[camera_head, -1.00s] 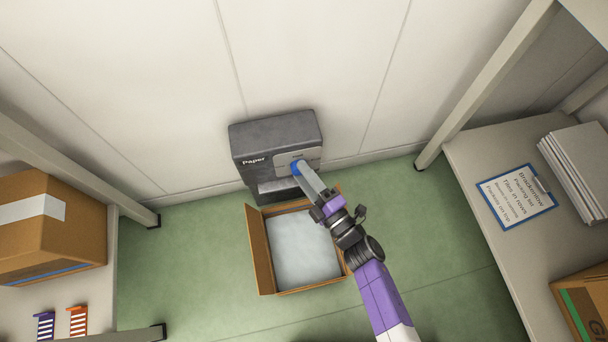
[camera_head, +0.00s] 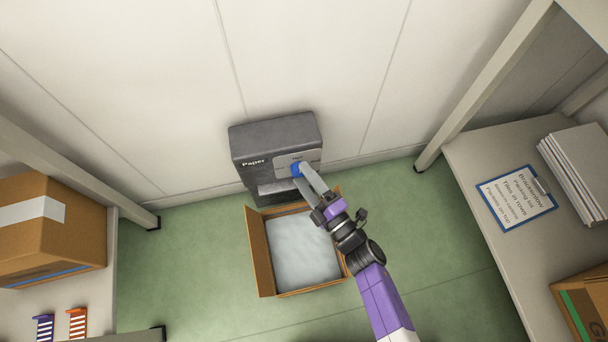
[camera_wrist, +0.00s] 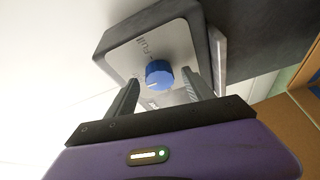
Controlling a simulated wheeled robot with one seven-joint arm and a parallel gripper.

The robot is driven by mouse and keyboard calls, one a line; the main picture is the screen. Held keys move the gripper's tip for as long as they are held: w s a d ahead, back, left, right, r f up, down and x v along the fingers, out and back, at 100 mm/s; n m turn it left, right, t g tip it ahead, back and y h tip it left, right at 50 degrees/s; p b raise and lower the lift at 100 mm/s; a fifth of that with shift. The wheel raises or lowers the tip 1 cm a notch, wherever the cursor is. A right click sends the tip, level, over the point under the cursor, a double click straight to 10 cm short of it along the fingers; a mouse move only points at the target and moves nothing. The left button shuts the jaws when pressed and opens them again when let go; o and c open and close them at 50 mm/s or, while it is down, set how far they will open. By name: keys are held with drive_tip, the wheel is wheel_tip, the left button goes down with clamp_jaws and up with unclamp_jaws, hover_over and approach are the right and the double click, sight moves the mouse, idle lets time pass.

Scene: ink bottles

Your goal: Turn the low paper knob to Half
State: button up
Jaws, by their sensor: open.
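The paper knob (camera_wrist: 159,73) is blue and round, on a pale plate of the dark grey dispenser (camera_head: 270,137) marked "Paper", low against the wall. A light mark shows toward the knob's lower left in the wrist view. The word "Full" is printed above the knob there; another label below is partly hidden and I cannot read it. The knob also shows in the head view (camera_head: 296,170). My gripper (camera_head: 303,174) is open, with its fingers at the knob, one on either side in the wrist view (camera_wrist: 161,78). I cannot tell whether they touch it.
An open cardboard box (camera_head: 262,250) with pale contents stands on the green floor below the dispenser, under my gripper. A shelf with a closed carton (camera_head: 45,235) is at left. A table with a clipboard (camera_head: 517,197) and a paper stack (camera_head: 575,170) is at right.

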drive_tip(key=p+v, duration=0.1)
drive_tip(key=v, duration=0.6)
drive_tip(key=shift+p, duration=0.35)
drive_tip(key=shift+s+d, duration=0.1)
